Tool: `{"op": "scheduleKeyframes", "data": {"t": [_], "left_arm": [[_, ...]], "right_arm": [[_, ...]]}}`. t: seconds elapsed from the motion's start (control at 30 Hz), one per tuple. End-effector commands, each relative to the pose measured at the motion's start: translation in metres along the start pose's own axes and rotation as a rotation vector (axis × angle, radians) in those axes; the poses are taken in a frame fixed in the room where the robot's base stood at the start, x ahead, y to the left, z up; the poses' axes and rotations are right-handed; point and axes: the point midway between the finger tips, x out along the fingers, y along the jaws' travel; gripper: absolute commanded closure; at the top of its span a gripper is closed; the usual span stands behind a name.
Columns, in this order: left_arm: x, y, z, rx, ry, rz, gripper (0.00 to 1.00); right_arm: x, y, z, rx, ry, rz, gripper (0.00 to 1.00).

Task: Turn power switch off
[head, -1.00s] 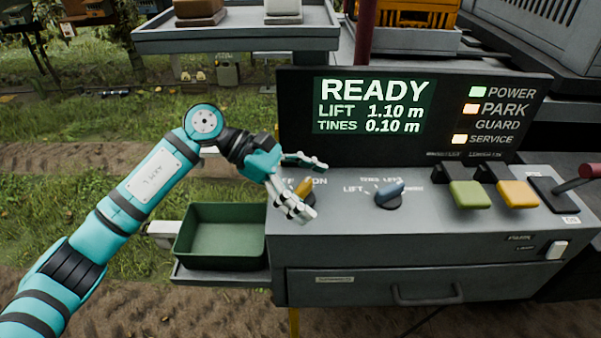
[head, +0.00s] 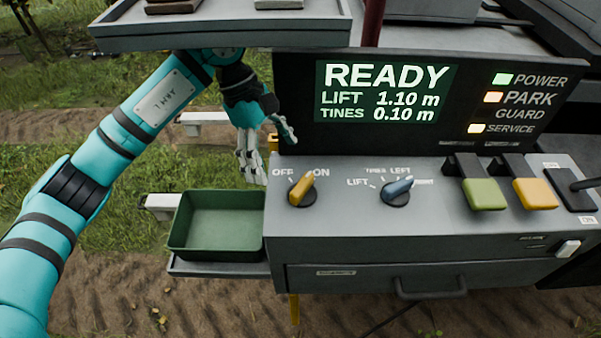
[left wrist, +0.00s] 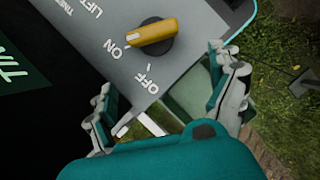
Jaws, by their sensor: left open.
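The power switch is a yellow rotary knob (head: 301,188) on the grey console top, between the printed words OFF and ON. Its pointer end leans to the upper right, toward ON. The knob also shows in the left wrist view (left wrist: 152,33), its white-marked end toward ON. My left gripper (head: 267,146) is open and empty, at the console's left edge, behind and left of the knob and apart from it. In the left wrist view its two fingers (left wrist: 165,92) are spread, with the knob beyond them. My right gripper is not in view.
The display (head: 386,92) reads READY and the POWER lamp (head: 503,79) glows green. A blue selector knob (head: 397,191) and green (head: 484,194) and yellow (head: 535,193) levers stand to the right. A green tray (head: 216,248) sits left; a shelf (head: 220,35) hangs above my arm.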

Motion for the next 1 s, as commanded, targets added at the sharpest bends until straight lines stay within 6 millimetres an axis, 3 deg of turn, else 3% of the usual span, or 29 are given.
{"op": "scheduleKeyframes", "data": {"t": [0.1,0.2,0.5,0.87,1.0], "left_arm": [[0.007,0.000,0.028,0.004,-0.003,-0.002,0.08],[0.018,-0.001,0.042,0.000,-0.003,-0.003,0.08],[0.060,0.000,0.038,-0.002,-0.003,-0.001,0.08],[0.066,0.000,0.037,-0.001,-0.001,0.001,0.08],[0.066,0.000,0.037,-0.001,-0.001,0.001,0.25]], "right_arm": [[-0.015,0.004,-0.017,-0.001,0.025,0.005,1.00],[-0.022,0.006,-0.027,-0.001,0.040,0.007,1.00],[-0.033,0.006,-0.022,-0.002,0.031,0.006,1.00],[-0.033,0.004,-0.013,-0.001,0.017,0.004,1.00],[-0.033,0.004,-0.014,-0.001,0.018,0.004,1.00]]}}
